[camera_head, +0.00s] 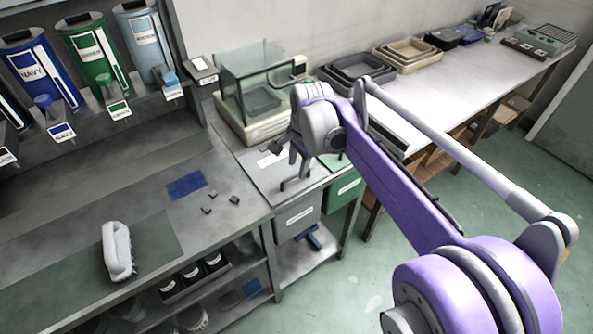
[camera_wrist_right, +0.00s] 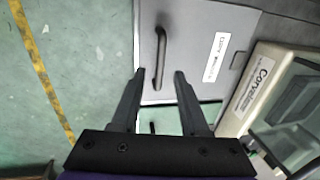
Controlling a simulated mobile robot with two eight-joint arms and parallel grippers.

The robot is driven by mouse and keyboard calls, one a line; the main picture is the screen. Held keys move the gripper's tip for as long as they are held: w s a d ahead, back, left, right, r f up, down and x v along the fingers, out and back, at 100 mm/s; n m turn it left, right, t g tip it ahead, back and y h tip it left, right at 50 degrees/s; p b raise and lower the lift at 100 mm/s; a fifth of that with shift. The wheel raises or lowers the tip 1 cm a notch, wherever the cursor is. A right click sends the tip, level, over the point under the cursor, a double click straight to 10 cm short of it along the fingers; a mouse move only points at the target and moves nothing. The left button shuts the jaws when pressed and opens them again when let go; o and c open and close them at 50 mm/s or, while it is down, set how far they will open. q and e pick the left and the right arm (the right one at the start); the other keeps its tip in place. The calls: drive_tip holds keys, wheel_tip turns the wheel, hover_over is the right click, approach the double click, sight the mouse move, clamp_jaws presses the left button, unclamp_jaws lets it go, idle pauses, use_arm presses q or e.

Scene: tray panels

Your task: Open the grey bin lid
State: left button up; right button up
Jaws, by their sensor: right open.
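The grey bin (camera_head: 298,217) sits in the lower part of the bench, with its flat grey lid (camera_head: 262,172) shut on top. The lid carries a dark bar handle (camera_head: 297,184) and a white label. In the right wrist view the lid (camera_wrist_right: 196,78) fills the upper middle, and its handle (camera_wrist_right: 160,58) stands upright in the picture. My right gripper (camera_head: 294,163) is over the lid near the handle. In the wrist view its two fingers (camera_wrist_right: 158,73) are spread, with the handle's lower end between their tips; contact cannot be told. My left gripper is not in view.
A green bin (camera_head: 343,191) stands right beside the grey one. A glass-sided instrument (camera_head: 256,85) stands directly behind the lid. Small dark blocks (camera_head: 207,209) and a white object (camera_head: 117,250) lie on the left bench. Green floor (camera_head: 350,270) is open in front.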

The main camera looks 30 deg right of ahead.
sight(296, 174)
drive_tip(key=shift+w+f, duration=0.15)
drive_tip(key=shift+f, duration=0.6)
drive_tip(key=shift+w+f, duration=0.15)
drive_tip(key=shift+f, duration=0.6)
drive_tip(key=shift+c, duration=0.3)
clamp_jaws()
